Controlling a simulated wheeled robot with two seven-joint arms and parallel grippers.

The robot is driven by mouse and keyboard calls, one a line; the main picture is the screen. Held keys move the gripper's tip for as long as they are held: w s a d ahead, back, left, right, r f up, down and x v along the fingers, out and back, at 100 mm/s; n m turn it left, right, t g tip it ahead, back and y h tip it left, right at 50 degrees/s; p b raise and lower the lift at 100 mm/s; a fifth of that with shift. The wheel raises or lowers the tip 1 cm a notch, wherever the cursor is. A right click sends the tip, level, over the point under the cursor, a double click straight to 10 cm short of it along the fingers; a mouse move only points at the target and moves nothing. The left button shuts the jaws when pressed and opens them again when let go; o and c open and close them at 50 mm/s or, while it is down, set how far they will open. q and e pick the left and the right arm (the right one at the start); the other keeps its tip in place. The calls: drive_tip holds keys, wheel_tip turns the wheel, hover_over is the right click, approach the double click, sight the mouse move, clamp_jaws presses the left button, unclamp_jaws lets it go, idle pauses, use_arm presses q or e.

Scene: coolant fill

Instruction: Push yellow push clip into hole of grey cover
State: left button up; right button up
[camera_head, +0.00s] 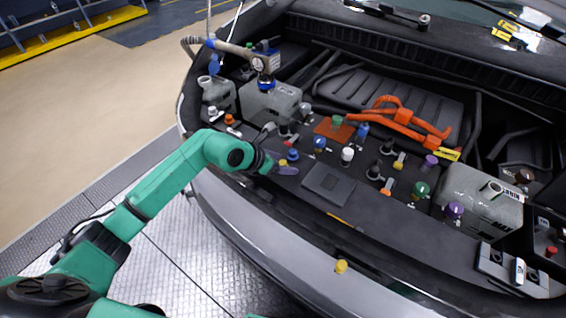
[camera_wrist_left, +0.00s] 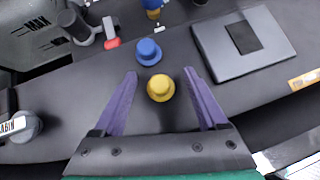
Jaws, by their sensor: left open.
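The yellow push clip (camera_wrist_left: 160,88) shows in the left wrist view, a round cap on the dark grey cover (camera_wrist_left: 60,110). My left gripper (camera_wrist_left: 162,82) is open, its two purple fingers on either side of the clip with gaps between. Whether the clip is fully seated cannot be told. In the head view, the left gripper (camera_head: 284,168) is over the front cover (camera_head: 390,225), and the yellow clip (camera_head: 283,162) is partly hidden by it. Another yellow clip (camera_head: 341,266) sits at the front edge of the car. My right gripper is not in view.
A blue cap (camera_wrist_left: 148,52) is just beyond the yellow clip. A flat grey square box (camera_head: 329,183) lies to the right. Several coloured caps, orange cables (camera_head: 405,120) and grey tanks (camera_head: 268,102) crowd the engine bay behind.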

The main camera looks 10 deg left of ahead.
use_arm(q)
clamp_jaws()
